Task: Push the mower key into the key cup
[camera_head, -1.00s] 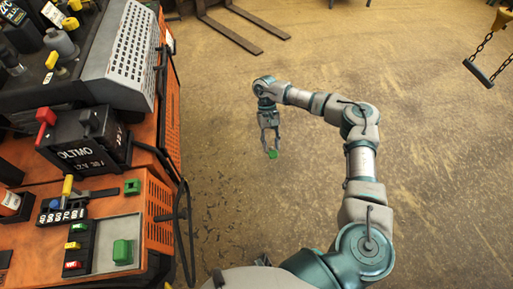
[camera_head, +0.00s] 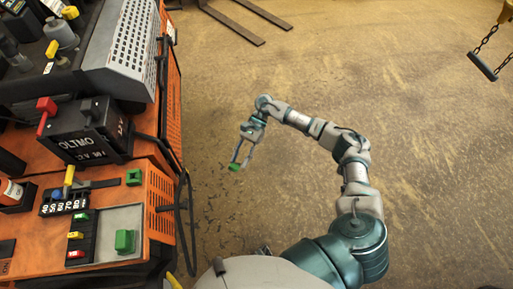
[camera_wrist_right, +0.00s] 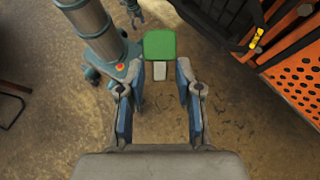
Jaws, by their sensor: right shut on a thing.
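My right gripper (camera_head: 240,157) is shut on the mower key, a green-headed piece (camera_head: 234,167), held over the open floor to the right of the orange mower. In the right wrist view the key's green square head (camera_wrist_right: 160,45) and short grey stem (camera_wrist_right: 160,71) show between and just beyond the two fingers (camera_wrist_right: 159,80). On the mower's panel stand a green square piece with a dark centre (camera_head: 133,176) and a green block (camera_head: 124,240) in a grey tray. I cannot tell for sure which is the key cup. My left gripper is not in view.
The orange mower (camera_head: 160,215) fills the left side, with a black box (camera_head: 85,140), a grey perforated cover (camera_head: 130,45) and colored switches. A black bar or cable (camera_head: 187,220) runs along its right edge. Fork tines (camera_head: 232,22) lie at the top; the floor between is clear.

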